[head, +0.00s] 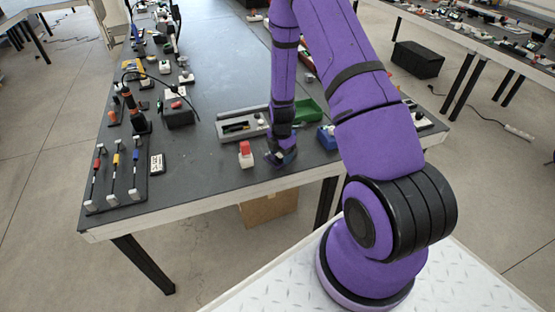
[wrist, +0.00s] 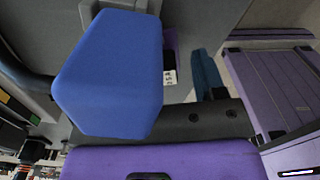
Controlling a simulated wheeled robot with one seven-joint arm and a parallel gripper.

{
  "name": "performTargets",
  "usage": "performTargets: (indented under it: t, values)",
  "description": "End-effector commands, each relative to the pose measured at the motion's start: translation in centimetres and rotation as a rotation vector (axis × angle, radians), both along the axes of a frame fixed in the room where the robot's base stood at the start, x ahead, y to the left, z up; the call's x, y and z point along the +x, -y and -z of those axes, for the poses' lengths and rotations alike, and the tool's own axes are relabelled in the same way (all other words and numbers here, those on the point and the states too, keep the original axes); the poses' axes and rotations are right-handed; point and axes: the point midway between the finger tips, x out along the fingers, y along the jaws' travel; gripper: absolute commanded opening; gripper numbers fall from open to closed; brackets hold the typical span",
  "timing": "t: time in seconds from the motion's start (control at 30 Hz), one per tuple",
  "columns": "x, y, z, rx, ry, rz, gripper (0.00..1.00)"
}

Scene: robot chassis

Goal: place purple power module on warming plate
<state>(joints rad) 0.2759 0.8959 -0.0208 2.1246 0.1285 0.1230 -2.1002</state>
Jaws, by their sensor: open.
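My gripper (head: 282,157) is low over the front edge of the near table, and its fingers are small in the head view. It is open. In the wrist view a large blue block (wrist: 112,75) fills the left middle, close to the camera. A small purple piece (wrist: 170,42) with a dark part and a white label shows just behind the block's right side; it may be the purple power module, but most of it is hidden. I cannot make out the module in the head view. I cannot identify the warming plate for certain in either view.
A red-topped white piece (head: 246,154) stands just left of my gripper. A grey tray (head: 228,137) lies behind, a green bin (head: 308,110) and a blue object (head: 327,138) to the right. A tool rack (head: 118,185) and a black box (head: 179,115) stand left.

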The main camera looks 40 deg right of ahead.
Motion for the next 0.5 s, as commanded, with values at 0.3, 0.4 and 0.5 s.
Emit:
performTargets:
  t: [0.3,0.4,0.5]
  values:
    - [0.0,0.0,1.7,0.000,0.001,0.000,0.64]
    - [0.0,0.0,1.6,0.000,0.001,0.000,0.64]
    - [0.0,0.0,1.6,0.000,0.001,0.000,0.48]
